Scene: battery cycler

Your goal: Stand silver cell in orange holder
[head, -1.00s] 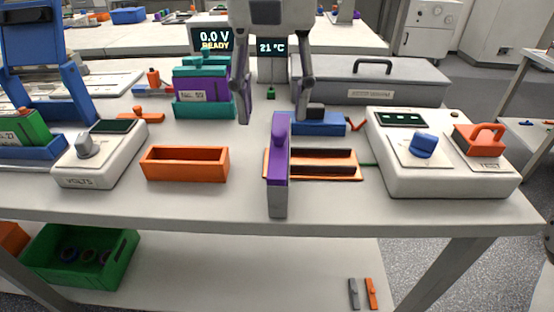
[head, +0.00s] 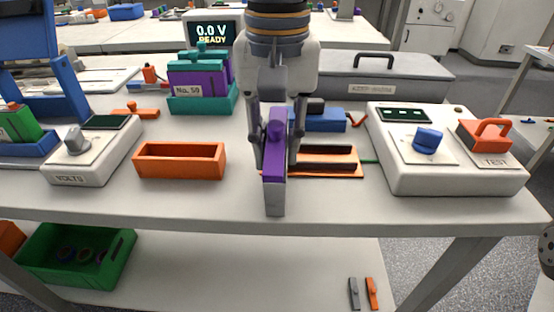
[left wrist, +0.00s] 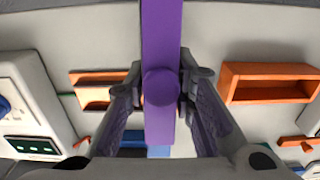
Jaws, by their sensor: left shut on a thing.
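The silver cell (head: 274,197) is a tall slim block with a silver lower part and a purple top with a round knob. The left wrist view shows the cell's purple top (left wrist: 162,40) between the fingers (left wrist: 160,82).
An orange open box (head: 180,172) stands left of the cell. A blue block (head: 320,124) lies behind the holder. A white tester (head: 460,180) stands right, a voltmeter (head: 95,160) left. A teal rack with purple cells (head: 202,104) is behind. Bare table separates cell and box.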

